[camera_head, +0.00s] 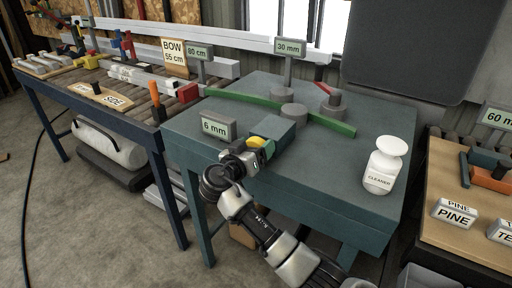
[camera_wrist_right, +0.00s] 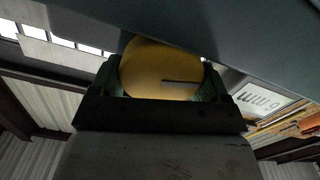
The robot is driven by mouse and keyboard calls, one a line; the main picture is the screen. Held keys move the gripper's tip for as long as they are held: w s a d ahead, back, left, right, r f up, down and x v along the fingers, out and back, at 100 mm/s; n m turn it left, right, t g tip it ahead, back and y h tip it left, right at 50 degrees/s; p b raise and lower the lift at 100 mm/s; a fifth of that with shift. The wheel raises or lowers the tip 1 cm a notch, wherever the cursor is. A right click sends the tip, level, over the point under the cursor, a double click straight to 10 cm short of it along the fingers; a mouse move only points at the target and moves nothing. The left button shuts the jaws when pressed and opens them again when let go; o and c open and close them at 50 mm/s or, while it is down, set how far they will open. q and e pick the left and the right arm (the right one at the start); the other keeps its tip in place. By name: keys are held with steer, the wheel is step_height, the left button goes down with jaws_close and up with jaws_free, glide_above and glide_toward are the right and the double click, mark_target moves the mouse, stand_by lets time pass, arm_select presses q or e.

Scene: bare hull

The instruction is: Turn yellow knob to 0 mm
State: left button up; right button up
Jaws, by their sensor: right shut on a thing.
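The yellow knob (camera_head: 257,141) sits on the front side of a grey-green block at the near edge of the teal table (camera_head: 340,181). My right gripper (camera_head: 250,150) reaches it from the front and is shut on it. In the right wrist view, the round yellow face (camera_wrist_right: 150,72) fills the space between the fingers (camera_wrist_right: 161,85), with a dark straight mark running from near its middle to the right. A "6 mm" sign (camera_head: 217,126) stands just left of the knob; it shows upside down in the wrist view (camera_wrist_right: 262,104). My left gripper is out of view.
A long green strip (camera_head: 240,97) curves among grey posts on the table, near "30 mm" (camera_head: 290,46) and "80 cm" (camera_head: 198,51) signs. A white cleaner bottle (camera_head: 384,165) stands at right. A roller bench (camera_head: 65,85) is left, a wooden-topped table (camera_head: 456,178) right.

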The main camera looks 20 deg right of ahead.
steer(key=shift+n, duration=0.6)
steer(key=o, duration=0.9)
steer(key=shift+c, duration=0.2)
steer(key=shift+a, duration=0.15)
steer(key=b+v, duration=0.1)
steer(key=v, duration=0.9)
steer(key=shift+s+a, duration=0.25)
